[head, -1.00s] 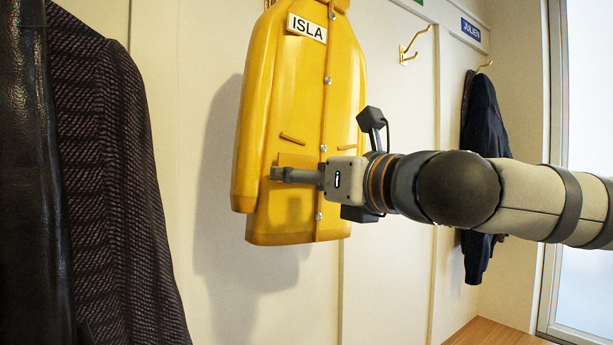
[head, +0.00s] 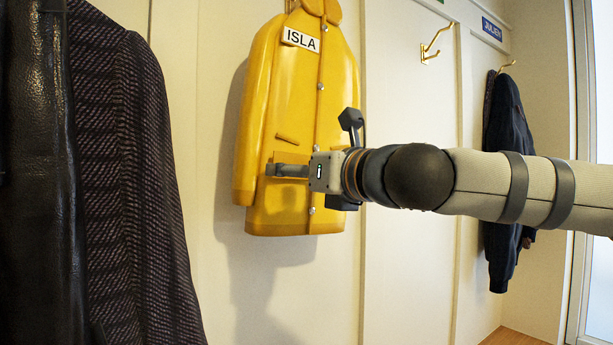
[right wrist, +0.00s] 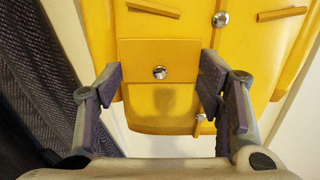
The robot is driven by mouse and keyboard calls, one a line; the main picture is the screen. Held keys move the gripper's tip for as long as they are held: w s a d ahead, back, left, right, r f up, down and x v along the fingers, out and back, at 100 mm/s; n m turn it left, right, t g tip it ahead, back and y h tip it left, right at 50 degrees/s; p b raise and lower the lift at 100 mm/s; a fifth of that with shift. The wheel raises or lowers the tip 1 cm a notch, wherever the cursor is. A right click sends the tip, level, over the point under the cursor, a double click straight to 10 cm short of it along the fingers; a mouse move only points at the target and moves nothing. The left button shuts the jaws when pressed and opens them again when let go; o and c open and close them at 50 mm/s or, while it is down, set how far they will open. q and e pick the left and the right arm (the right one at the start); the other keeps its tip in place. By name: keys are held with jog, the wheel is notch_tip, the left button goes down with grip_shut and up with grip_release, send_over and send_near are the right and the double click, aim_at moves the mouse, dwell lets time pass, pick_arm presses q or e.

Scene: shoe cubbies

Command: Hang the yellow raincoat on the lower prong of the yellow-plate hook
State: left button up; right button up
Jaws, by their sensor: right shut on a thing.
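The yellow raincoat (head: 290,110), with a white ISLA label, hangs upright in front of the pale wall in the head view. Its top is cut off by the frame edge. My right gripper (head: 283,170) is shut on a yellow tab at the coat's lower front. In the right wrist view the fingers (right wrist: 163,73) sit on either side of this tab (right wrist: 150,60) with its round metal stud. The yellow-plate hook is not in view, so I cannot tell whether the coat touches it. My left gripper is not in view.
A dark patterned coat (head: 135,190) and black leather garment (head: 35,180) hang close at the left. A bare brass hook (head: 435,46) is to the right. Beyond it, a dark blue jacket (head: 507,130) hangs near the blue JULIEN plate (head: 492,29). A wooden surface (head: 522,338) shows at bottom right.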

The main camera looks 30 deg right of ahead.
aim_at(288, 179)
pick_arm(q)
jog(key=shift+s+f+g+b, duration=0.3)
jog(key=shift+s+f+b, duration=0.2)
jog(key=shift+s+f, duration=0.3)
pick_arm(e)
jog(key=shift+w+a+f, duration=0.1)
jog(key=shift+w+f, duration=0.1)
jog(key=shift+w, duration=0.5)
jog(key=shift+w+a+f, duration=0.1)
jog(key=shift+w+f, duration=0.05)
jog(key=shift+w, duration=0.5)
jog(key=shift+w+a+f, duration=0.1)
jog(key=shift+w+f, duration=0.1)
jog(key=shift+w, duration=0.5)
jog(key=o, duration=1.4)
jog(key=shift+o, duration=0.9)
jog(key=shift+f, duration=0.1)
